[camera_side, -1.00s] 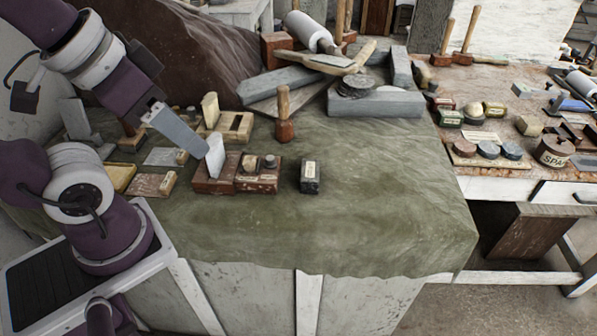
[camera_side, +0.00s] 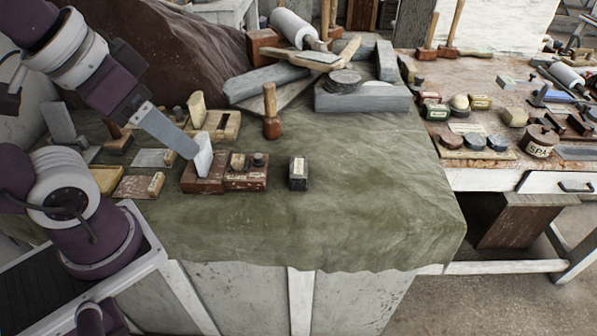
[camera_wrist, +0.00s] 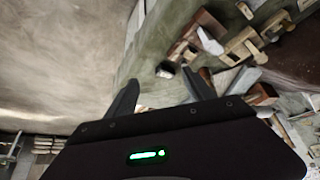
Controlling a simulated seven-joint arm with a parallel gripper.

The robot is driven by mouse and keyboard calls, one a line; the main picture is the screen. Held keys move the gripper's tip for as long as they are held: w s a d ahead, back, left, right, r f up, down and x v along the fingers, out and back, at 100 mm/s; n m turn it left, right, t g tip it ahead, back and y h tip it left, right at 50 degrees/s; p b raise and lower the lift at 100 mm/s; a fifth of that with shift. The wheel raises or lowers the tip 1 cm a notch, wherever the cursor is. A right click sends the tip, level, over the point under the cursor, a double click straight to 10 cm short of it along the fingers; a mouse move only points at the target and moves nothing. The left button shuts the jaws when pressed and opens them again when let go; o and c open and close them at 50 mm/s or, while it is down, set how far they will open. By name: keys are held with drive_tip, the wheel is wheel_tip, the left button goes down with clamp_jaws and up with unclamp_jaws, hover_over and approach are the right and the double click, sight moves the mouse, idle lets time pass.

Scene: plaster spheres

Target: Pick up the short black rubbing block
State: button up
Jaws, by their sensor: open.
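The short black rubbing block (camera_side: 299,175) stands on the green cloth right of the red-brown boxes, with a pale label on its front. In the wrist view a small dark block with a pale end (camera_wrist: 166,70) shows in the gap between my fingers, beyond the fingertips. My gripper (camera_wrist: 160,77) is open and empty, its two dark fingers wide apart. In the side view my arm comes down from the upper left, and a grey finger (camera_side: 167,132) reaches towards the red-brown boxes, left of the block and apart from it. The other finger cannot be made out there.
A pale upright piece (camera_side: 203,155) stands by the red-brown box (camera_side: 202,185), close to my finger in the picture. A wooden-handled mallet (camera_side: 271,120) stands behind the block. Grey stone slabs (camera_side: 365,98) lie at the back. The cloth (camera_side: 370,190) right of the block is clear.

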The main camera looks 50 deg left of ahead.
drive_tip(key=w+f+n+g, duration=0.15)
drive_tip(key=w+n, duration=0.25)
drive_tip(key=w, duration=0.7)
drive_tip(key=n+g, duration=0.4)
drive_tip(key=n, duration=0.1)
hover_over(299, 166)
wheel_tip(299, 166, down, 14)
drive_tip(key=shift+w+a+r, duration=0.15)
drive_tip(key=shift+r, duration=0.05)
wheel_tip(299, 166, down, 8)
drive_tip(key=shift+r, duration=0.25)
clamp_jaws()
